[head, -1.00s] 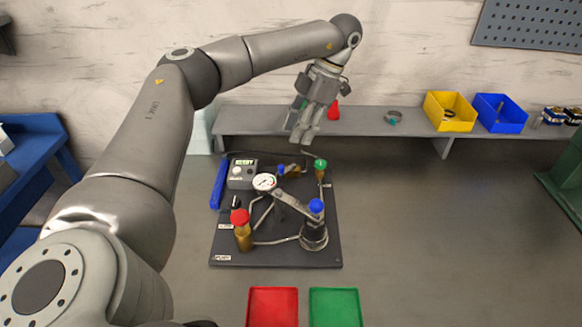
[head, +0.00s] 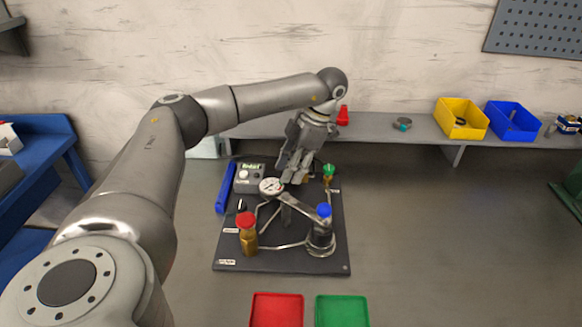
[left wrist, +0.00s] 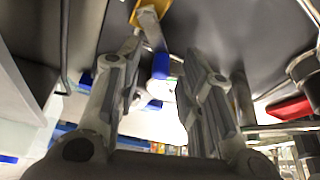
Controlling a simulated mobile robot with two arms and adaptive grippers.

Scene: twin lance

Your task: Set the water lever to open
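A dark board (head: 290,262) on the bench carries pipes, valves and a round gauge (head: 271,187). My left gripper (head: 291,178) points down over the back of the board, just right of the gauge, and hides the small valve there in the head view. In the left wrist view its fingers (left wrist: 163,58) are apart, with a blue lever (left wrist: 160,67) on a brass-coloured fitting (left wrist: 148,14) showing between them. I cannot tell whether a finger touches the lever. The labels are too small to read. My right gripper is not in view.
A red-capped brass fitting (head: 246,222), a blue knob (head: 324,210) and a green knob (head: 329,169) stand up from the board. A display box (head: 249,179) is left of the gauge. Red (head: 277,311) and green (head: 342,312) trays lie in front. The bench right is clear.

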